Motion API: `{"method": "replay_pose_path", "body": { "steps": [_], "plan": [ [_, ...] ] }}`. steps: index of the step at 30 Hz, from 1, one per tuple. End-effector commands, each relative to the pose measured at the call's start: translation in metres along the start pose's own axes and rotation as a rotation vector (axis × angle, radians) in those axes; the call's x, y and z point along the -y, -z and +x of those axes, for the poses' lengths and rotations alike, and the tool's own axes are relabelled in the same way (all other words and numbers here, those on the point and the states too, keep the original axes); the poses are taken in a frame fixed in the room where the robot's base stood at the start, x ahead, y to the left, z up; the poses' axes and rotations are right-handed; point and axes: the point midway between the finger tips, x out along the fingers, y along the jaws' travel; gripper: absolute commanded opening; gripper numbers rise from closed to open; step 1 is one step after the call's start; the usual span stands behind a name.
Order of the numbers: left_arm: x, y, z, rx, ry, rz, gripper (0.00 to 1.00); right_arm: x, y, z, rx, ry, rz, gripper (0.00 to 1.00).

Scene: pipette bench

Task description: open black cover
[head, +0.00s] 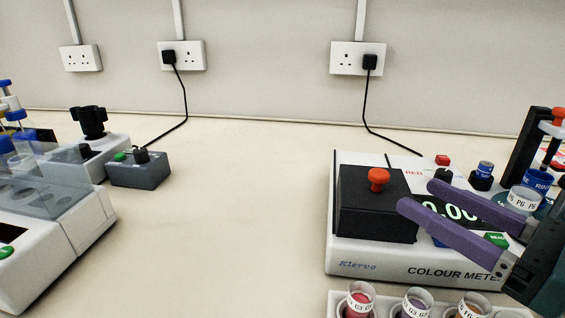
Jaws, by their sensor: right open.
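The black cover (365,213) is a box-shaped lid on the left part of the white colour meter (360,257). It sits down on the meter, closed, with an orange-red knob (378,176) on its top. My right gripper (416,196) comes in from the right with two purple fingers. It is open and empty, with its tips just right of the cover. The fingers pass in front of the meter's display (450,212) and hide part of it. I cannot tell whether a tip touches the cover. My left gripper is not in view.
A rack (385,300) of labelled vials stands at the front edge of the meter. More vials and a black stand (533,150) are at the right. A grey switch box (140,170) and a white machine (85,220) are at the left. The bench middle is clear.

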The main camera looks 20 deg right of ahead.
Motion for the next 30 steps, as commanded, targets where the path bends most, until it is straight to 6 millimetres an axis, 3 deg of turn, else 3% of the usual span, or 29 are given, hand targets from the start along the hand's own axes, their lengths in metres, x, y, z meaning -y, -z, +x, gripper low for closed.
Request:
{"method": "replay_pose_path", "body": {
  "steps": [6, 12, 24, 30],
  "plan": [
    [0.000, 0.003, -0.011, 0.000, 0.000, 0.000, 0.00, 0.001, -0.004, 0.043, 0.003, 0.001, 0.002, 0.62],
    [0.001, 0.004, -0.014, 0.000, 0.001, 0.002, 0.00, 0.001, -0.002, 0.070, 0.002, 0.002, 0.004, 0.62],
    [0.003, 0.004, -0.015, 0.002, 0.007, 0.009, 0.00, 0.000, -0.001, 0.079, 0.000, 0.002, 0.004, 0.62],
    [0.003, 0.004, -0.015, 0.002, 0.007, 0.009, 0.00, 0.000, -0.001, 0.079, 0.000, 0.002, 0.004, 0.41]
  ]
}}
